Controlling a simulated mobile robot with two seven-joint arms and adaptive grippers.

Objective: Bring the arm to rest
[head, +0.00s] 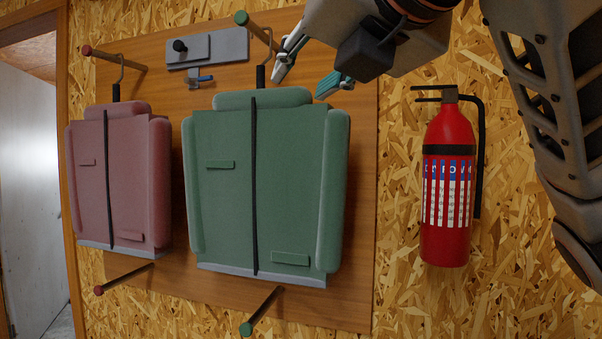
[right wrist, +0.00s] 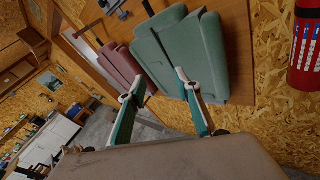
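My right gripper (head: 308,72) comes in from the top right in the head view. Its two fingers are spread apart with nothing between them. It is in front of the wooden board, just above and right of the top of a green jacket-like piece (head: 225,180). In the right wrist view the open fingers (right wrist: 162,82) point toward the green piece (right wrist: 180,55), with a gap between them. The green piece hangs by a hook from a green-tipped peg (head: 258,32). My left gripper is not in view.
A pink jacket-like piece (head: 120,180) hangs from a red-tipped peg (head: 115,58) at left. Two lower pegs stick out, green-tipped (head: 262,312) and red-tipped (head: 125,278). A grey fixture (head: 215,47) is on the board. A fire extinguisher (head: 447,190) hangs at right.

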